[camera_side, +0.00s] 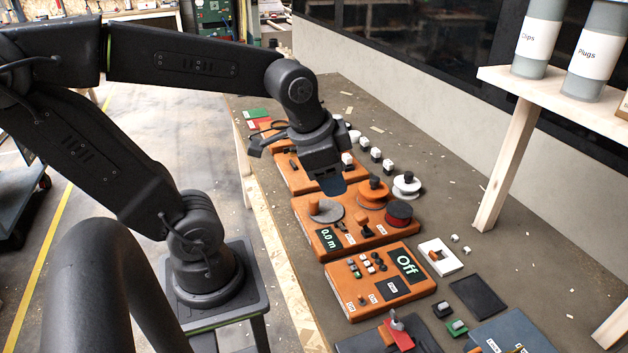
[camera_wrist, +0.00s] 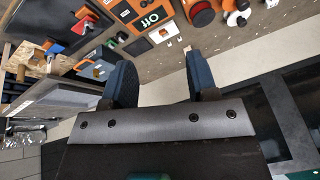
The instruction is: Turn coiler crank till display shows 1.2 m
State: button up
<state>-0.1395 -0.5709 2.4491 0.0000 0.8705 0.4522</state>
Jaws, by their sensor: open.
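The orange coiler (camera_side: 340,249) sits on the bench in the side view. Its display (camera_side: 329,238) reads 0.0 m. A grey disc (camera_side: 327,211) with an upright orange knob (camera_side: 314,204) is on its top, apparently the crank. A red spool (camera_side: 399,214) and an orange spool (camera_side: 372,197) are beside it; the red spool also shows at the top of the wrist view (camera_wrist: 203,13). My gripper (camera_side: 333,187) is above the coiler's far side, apart from the crank. In the wrist view its two blue fingers (camera_wrist: 164,72) are spread with nothing between them.
An orange box (camera_side: 378,282) with an Off display (camera_side: 407,265) stands just nearer the camera. A white spool (camera_side: 406,186) and several small white blocks lie right of the coiler. A wooden shelf (camera_side: 560,95) with grey canisters rises at right. Bare bench lies between.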

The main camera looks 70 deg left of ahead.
jog(key=w+a+f+m+g, duration=0.2)
jog(key=w+a+f+m, duration=0.2)
jog(key=a+f+m, duration=0.4)
jog(key=m+g, duration=0.2)
jog(key=m, duration=0.4)
send_over(314, 199)
jog(key=shift+h, duration=0.3)
jog(key=f, duration=0.4)
jog(key=shift+s+d+f, duration=0.1)
jog(key=shift+d+f, duration=0.1)
jog(key=shift+f, duration=0.2)
notch_tip(314, 199, down, 8)
jog(key=shift+f, duration=0.25)
jog(key=shift+c, duration=0.3)
jog(key=c, duration=0.6)
jog(key=shift+a, duration=0.15)
